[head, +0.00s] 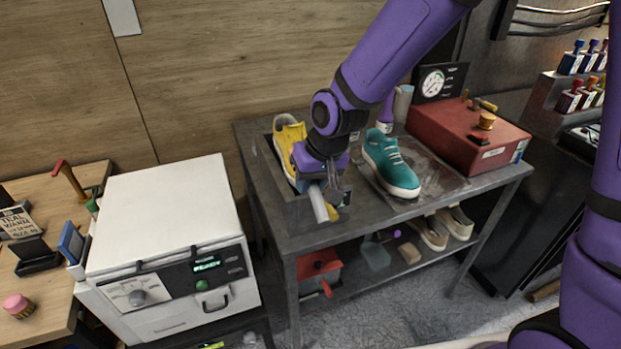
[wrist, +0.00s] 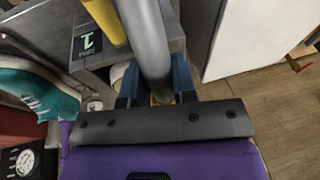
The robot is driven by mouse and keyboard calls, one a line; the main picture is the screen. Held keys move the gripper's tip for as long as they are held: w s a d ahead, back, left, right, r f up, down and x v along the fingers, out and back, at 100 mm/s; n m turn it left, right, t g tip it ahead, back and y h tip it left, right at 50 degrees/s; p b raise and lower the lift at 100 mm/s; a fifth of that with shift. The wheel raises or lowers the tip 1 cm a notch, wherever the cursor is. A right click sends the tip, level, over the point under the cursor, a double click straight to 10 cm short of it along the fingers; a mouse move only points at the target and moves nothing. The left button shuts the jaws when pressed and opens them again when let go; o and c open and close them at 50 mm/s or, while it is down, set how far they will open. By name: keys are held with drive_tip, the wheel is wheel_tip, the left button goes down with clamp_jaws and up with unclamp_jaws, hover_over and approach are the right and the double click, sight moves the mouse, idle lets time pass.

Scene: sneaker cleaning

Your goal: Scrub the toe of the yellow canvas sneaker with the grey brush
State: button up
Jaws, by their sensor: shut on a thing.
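My gripper (head: 322,188) is over the front of the bay, in front of the sneaker. In the wrist view my blue fingers (wrist: 156,86) are shut on a grey cylinder (wrist: 145,38), which I take as the grey brush's handle. It also shows below the gripper (head: 318,204). I cannot see bristles, nor whether the brush touches the shoe. Yellow shows beside it (wrist: 105,18).
A teal sneaker (head: 391,165) stands to the right on the table, with a red box (head: 467,135) beyond. A white machine (head: 165,230) reading READY stands left. Pale shoes (head: 441,228) lie on the lower shelf.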

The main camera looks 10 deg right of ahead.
drive_tip(key=shift+d+x, duration=0.1)
drive_tip(key=shift+x, duration=0.55)
drive_tip(key=shift+d+x, duration=0.15)
drive_tip(key=shift+x, duration=0.5)
idle(0.7)
drive_tip(key=shift+w, duration=0.1)
drive_tip(key=shift+w+d+r, duration=0.1)
drive_tip(key=shift+w+d, duration=0.25)
drive_tip(key=shift+d, duration=0.95)
drive_tip(key=shift+w+d+f, duration=0.1)
drive_tip(key=shift+w+d, duration=0.2)
drive_tip(key=shift+d, duration=1)
drive_tip(key=shift+w+d+r, duration=0.1)
drive_tip(key=shift+w+d, duration=0.25)
drive_tip(key=shift+d, duration=0.95)
clamp_jaws()
drive_tip(key=shift+a, duration=0.1)
drive_tip(key=shift+s+a+f, duration=0.1)
drive_tip(key=shift+s+a, duration=0.05)
drive_tip(key=shift+a, duration=0.45)
drive_tip(key=shift+s+a+f, duration=0.1)
drive_tip(key=shift+s+a, duration=0.1)
drive_tip(key=shift+a, duration=0.45)
drive_tip(key=shift+s+a+f, duration=0.1)
drive_tip(key=shift+s+a, duration=0.05)
drive_tip(key=shift+a, duration=0.45)
drive_tip(key=a, duration=0.2)
drive_tip(key=s+a, duration=0.1)
drive_tip(key=a, duration=0.1)
drive_tip(key=shift+r, duration=0.1)
